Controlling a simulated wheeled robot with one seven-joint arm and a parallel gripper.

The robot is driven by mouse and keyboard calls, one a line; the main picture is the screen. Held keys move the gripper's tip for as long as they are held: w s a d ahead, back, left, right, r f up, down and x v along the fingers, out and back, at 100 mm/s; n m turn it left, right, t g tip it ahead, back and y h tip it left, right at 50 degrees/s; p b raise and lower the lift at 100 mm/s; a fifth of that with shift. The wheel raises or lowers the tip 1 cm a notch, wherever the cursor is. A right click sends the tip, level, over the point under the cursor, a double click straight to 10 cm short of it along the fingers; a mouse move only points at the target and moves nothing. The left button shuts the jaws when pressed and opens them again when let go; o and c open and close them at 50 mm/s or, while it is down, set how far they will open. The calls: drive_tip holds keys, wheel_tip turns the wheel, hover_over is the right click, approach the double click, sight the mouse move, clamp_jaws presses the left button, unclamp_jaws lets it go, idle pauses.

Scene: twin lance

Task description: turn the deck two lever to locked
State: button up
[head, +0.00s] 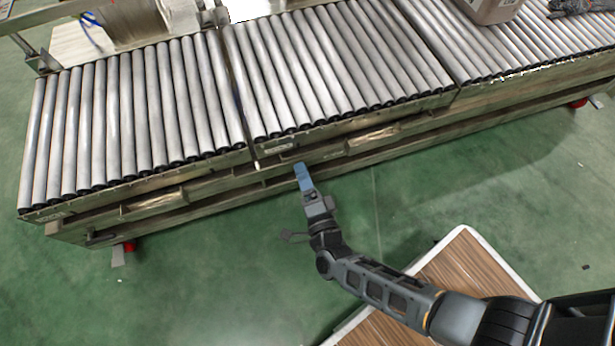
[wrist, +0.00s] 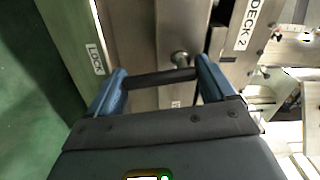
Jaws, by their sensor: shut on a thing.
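The deck two lever shows in the wrist view as a dark bar (wrist: 160,78) lying crosswise between my two blue fingers. My gripper (wrist: 162,82) is shut on it, with a finger at each end of the bar. A round metal knob (wrist: 180,58) sits just beyond the bar. A LOCK label (wrist: 95,60) is on the panel to the left, and a DECK 2 label (wrist: 248,22) is at upper right. In the head view my gripper (head: 303,174) reaches the front rail of the middle conveyor deck (head: 335,75); the lever is hidden there.
Roller decks stand to the left (head: 130,125) and right (head: 515,40) of the middle one. A cardboard box (head: 490,8) sits on the right deck. A wood-topped surface with a white rim (head: 465,265) lies below my arm. The green floor (head: 200,280) in front is mostly clear.

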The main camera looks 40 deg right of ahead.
drive_tip(key=shift+a+f+m, duration=0.1)
drive_tip(key=shift+a+m, duration=0.1)
drive_tip(key=shift+m, duration=0.8)
drive_tip(key=o, duration=0.9)
drive_tip(key=shift+p+v, duration=0.7)
drive_tip(key=shift+v, duration=3.15)
